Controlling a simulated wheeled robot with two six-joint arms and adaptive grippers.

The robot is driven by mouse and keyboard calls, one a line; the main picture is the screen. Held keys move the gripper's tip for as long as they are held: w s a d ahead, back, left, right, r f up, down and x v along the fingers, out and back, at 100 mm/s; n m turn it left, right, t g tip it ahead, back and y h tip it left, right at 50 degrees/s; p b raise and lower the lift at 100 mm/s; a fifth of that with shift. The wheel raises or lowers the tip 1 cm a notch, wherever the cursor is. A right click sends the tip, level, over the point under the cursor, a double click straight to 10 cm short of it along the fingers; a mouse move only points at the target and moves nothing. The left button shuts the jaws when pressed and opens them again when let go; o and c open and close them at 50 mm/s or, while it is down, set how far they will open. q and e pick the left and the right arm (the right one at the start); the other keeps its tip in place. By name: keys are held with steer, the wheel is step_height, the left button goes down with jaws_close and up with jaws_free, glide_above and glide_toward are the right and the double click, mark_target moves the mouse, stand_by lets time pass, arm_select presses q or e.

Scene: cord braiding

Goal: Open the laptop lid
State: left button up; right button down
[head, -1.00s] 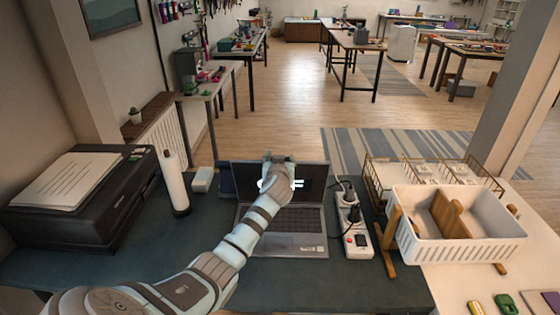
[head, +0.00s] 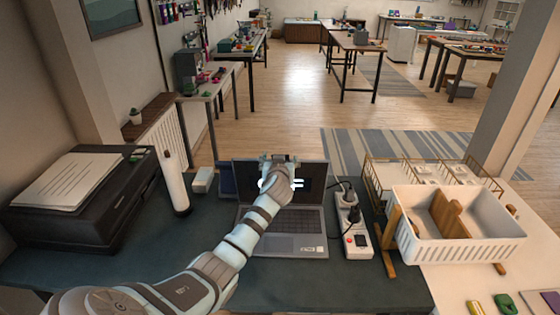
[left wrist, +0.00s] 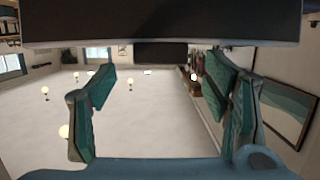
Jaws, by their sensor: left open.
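The laptop (head: 301,246) sits on the dark table with its keyboard facing me. Its lid (head: 317,175) stands raised, dark screen toward me with a pale mark on it. My left arm reaches across the keyboard and hides part of keys and screen. My left gripper (head: 279,159) is at the lid's top edge, in front of its middle; contact cannot be told. In the left wrist view the two teal fingers (left wrist: 160,88) stand apart with nothing between them. A dark band crosses the top there; I cannot tell whether it is the lid. My right gripper is not in view.
A power strip (head: 355,233) with plugs lies right of the laptop, beside a white basket (head: 490,235) on a wooden stand. A white cylinder (head: 174,183) and a black printer (head: 75,222) stand at left.

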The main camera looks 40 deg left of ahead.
arm_select(q)
steer(key=shift+s, duration=0.1)
steer(key=v, duration=1.2)
